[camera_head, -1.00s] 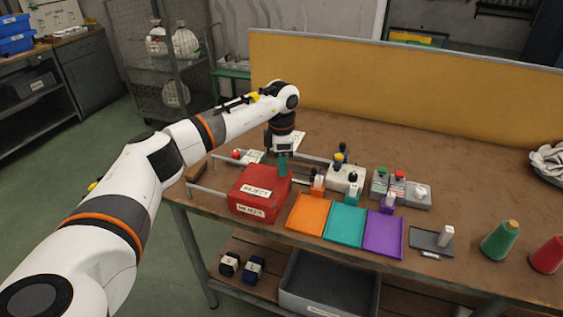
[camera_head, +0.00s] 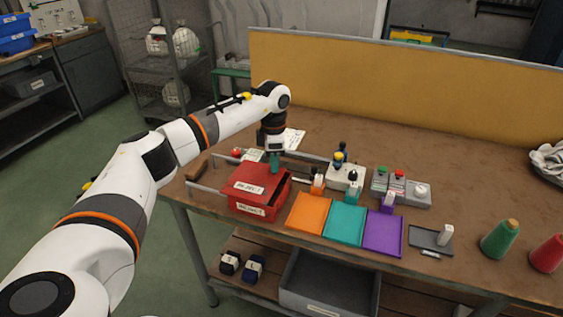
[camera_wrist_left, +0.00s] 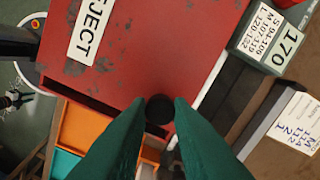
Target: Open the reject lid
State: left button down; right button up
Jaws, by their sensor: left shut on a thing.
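The red reject box (camera_head: 251,210) stands on the bench with a white REJECT label on its front. Its red lid (camera_head: 268,178) is tilted, and a dark gap shows between lid and box at the right side. The lid also fills much of the left wrist view (camera_wrist_left: 165,45). My left gripper (camera_head: 275,164), with green fingers, is at the lid's far right part. In the left wrist view its fingertips (camera_wrist_left: 160,104) are shut on the round black knob (camera_wrist_left: 160,112) at the lid's edge. My right gripper is not in view.
Orange (camera_head: 308,214), teal (camera_head: 345,222) and purple (camera_head: 383,233) trays lie right of the box. A white block with knobs (camera_head: 345,175) and a button panel (camera_head: 400,190) stand behind them. Green (camera_head: 500,240) and red (camera_head: 548,255) cones stand at the right. The bench's back is mostly clear.

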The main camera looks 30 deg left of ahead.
pick_arm(q)
send_near(241, 164)
notch_tip(241, 164, down, 5)
jog(key=shift+f, duration=0.2)
jog(key=c, duration=1.3)
grip_release()
notch_tip(241, 164, up, 12)
